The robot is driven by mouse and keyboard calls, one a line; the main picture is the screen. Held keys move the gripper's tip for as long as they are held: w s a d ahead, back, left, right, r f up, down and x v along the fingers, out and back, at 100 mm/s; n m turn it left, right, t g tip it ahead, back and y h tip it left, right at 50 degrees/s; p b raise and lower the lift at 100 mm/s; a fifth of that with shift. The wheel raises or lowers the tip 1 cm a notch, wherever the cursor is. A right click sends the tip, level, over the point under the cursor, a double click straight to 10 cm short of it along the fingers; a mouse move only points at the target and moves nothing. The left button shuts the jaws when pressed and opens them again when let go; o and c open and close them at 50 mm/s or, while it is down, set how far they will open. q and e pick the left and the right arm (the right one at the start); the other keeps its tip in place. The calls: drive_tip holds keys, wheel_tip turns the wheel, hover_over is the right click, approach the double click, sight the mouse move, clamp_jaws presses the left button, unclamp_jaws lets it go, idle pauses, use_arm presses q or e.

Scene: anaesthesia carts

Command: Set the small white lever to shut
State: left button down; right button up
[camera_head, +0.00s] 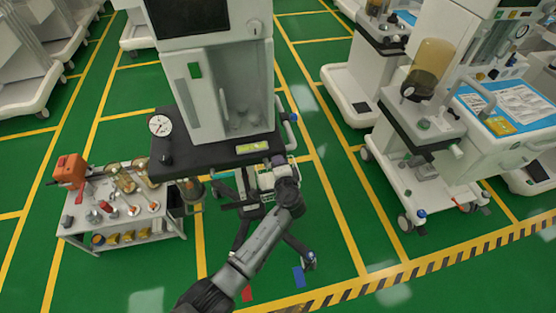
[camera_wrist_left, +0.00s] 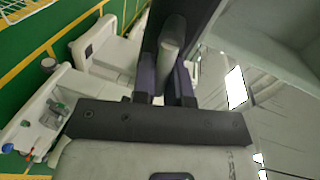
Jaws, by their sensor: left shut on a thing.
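My left gripper (camera_head: 268,174) reaches up from the lower part of the head view to the front right edge of the middle cart's dark worktop (camera_head: 225,151). In the left wrist view, its two dark fingers (camera_wrist_left: 166,82) are closed on a small pale lever (camera_wrist_left: 172,40), which stands up between them. The lever's far end lies against a dark bar-like part. In the head view the gripper and wrist hide the lever, so its setting is hard to tell. My right gripper is in neither view.
The middle cart has a white cabinet (camera_head: 205,90), a round gauge (camera_head: 160,125) and a side handle (camera_head: 290,118). A low trolley (camera_head: 130,225) with small fittings stands left. Another cart (camera_head: 430,170) stands right.

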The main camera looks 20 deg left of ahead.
use_arm(q)
drive_tip(key=shift+f+m+y, duration=0.15)
drive_tip(key=shift+m+y, duration=0.15)
drive_tip(key=shift+m, duration=0.2)
idle(0.3)
drive_tip(key=c, duration=1.2)
unclamp_jaws()
drive_tip(key=shift+f, duration=0.1)
drive_tip(key=shift+s, duration=0.1)
drive_tip(key=p+v, duration=0.1)
drive_tip(key=v, duration=0.6)
drive_tip(key=p+v, duration=0.2)
drive_tip(key=v, duration=0.4)
drive_tip(key=shift+s+d+r, duration=0.25)
drive_tip(key=shift+r, duration=0.05)
